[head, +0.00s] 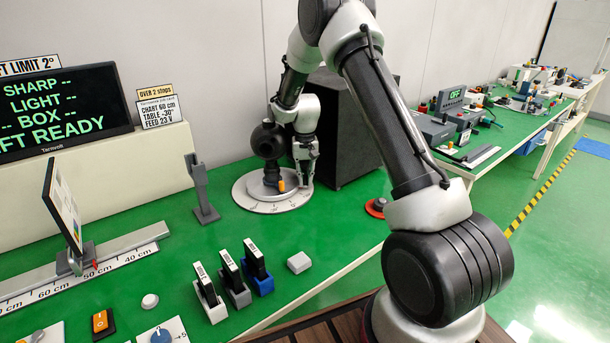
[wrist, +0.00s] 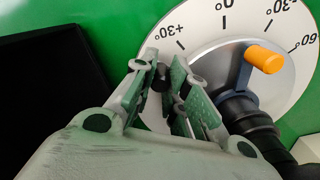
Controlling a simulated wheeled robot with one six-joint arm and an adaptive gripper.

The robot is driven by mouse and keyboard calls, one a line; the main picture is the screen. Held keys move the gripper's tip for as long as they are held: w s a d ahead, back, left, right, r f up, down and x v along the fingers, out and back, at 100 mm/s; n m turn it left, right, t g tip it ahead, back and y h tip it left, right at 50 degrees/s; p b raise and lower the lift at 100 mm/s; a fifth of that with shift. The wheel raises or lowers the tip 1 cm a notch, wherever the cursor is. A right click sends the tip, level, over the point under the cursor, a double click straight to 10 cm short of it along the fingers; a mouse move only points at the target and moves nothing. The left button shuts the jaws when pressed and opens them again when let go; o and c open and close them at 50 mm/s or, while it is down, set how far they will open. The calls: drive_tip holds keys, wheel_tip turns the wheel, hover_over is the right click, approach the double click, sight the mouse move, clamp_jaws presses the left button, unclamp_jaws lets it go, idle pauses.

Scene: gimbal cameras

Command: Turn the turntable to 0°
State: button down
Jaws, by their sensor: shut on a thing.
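The turntable (head: 245,196) is a white round disc with degree marks on the green bench, with a dark round device (head: 268,141) standing on it. In the wrist view its dial (wrist: 204,32) shows +30°, 0°, -30° and -60°. An orange peg (wrist: 264,58) on a blue-grey bar sits over the disc, its end toward the -30° to -60° side; it also shows in the head view (head: 282,186). My gripper (head: 306,183) points down at the disc's right edge. In the wrist view its fingers (wrist: 165,85) are closed around a small dark post (wrist: 162,76), mostly hidden.
A black box (head: 345,130) stands close behind my gripper. A grey forked stand (head: 200,188) is left of the turntable. A red button (head: 376,206) is to the right. Three upright cards in holders (head: 233,275) stand in front. A sign (head: 157,105) reads "TABLE -30°".

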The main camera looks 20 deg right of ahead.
drive_tip(key=shift+s+a+m, duration=0.55)
drive_tip(key=shift+s+m, duration=0.3)
drive_tip(key=shift+m, duration=0.15)
drive_tip(key=shift+s+a+m, duration=0.8)
drive_tip(key=shift+s+m, duration=0.05)
drive_tip(key=shift+m, duration=0.35)
drive_tip(key=shift+s+a+m, duration=0.45)
drive_tip(key=shift+a+m, duration=0.3)
drive_tip(key=shift+m, duration=0.15)
drive_tip(key=shift+s+a+m, duration=0.45)
drive_tip(key=shift+a+m, duration=0.3)
drive_tip(key=shift+m, duration=0.15)
drive_tip(key=shift+s+a, duration=0.2)
drive_tip(key=shift+a, duration=0.45)
drive_tip(key=c, duration=1.4)
unclamp_jaws()
drive_tip(key=shift+o, duration=0.2)
